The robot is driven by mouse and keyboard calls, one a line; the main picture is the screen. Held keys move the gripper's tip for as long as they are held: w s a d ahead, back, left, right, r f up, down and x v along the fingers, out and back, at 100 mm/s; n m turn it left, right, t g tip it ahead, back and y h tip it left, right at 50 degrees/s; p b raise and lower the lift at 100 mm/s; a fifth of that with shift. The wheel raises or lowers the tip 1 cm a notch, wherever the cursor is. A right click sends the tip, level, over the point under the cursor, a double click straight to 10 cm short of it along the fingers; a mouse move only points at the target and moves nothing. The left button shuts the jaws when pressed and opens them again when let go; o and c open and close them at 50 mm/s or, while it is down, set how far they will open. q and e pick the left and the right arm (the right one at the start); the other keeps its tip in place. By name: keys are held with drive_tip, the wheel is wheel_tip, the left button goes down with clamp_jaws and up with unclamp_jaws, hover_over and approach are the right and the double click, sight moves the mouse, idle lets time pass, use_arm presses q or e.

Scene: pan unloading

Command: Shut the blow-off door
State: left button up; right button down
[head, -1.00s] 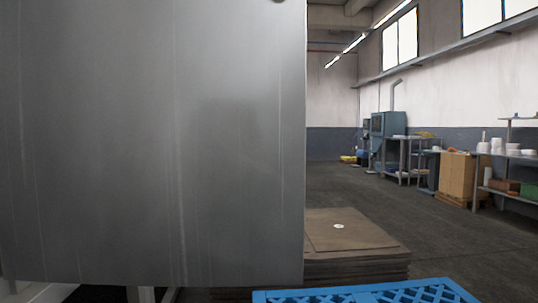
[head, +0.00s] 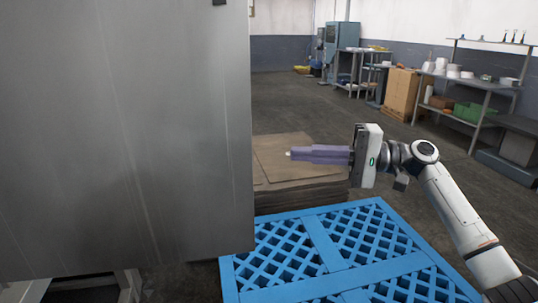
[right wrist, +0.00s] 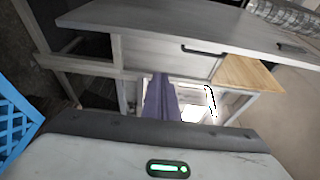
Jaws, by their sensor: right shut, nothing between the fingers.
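A large flat grey metal panel (head: 120,140), which looks like the blow-off door, fills the left of the head view. Its right edge and lower edge show; its hinge side is out of view. My right gripper (head: 290,154) points left with its purple fingers shut and empty. The fingertips appear just right of the panel's edge in the head view, with a gap between. The fingers (right wrist: 162,98) also show in the right wrist view, in front of grey framework. My left gripper is not in view.
A blue lattice pallet (head: 325,245) lies on the floor below my right arm. A stack of brown sheets (head: 275,165) stands behind it. Shelving (head: 485,85) and a cardboard box (head: 402,92) are far right. The right wrist view shows a grey panel with a dark handle (right wrist: 201,50).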

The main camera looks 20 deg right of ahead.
drive_tip(key=p+x, duration=0.1)
drive_tip(key=x, duration=0.9)
drive_tip(key=shift+s+a+r, duration=0.15)
drive_tip(key=shift+s, duration=0.85)
drive_tip(key=shift+s+a+r, duration=0.1)
drive_tip(key=shift+s+a, duration=0.05)
drive_tip(key=shift+s, duration=0.85)
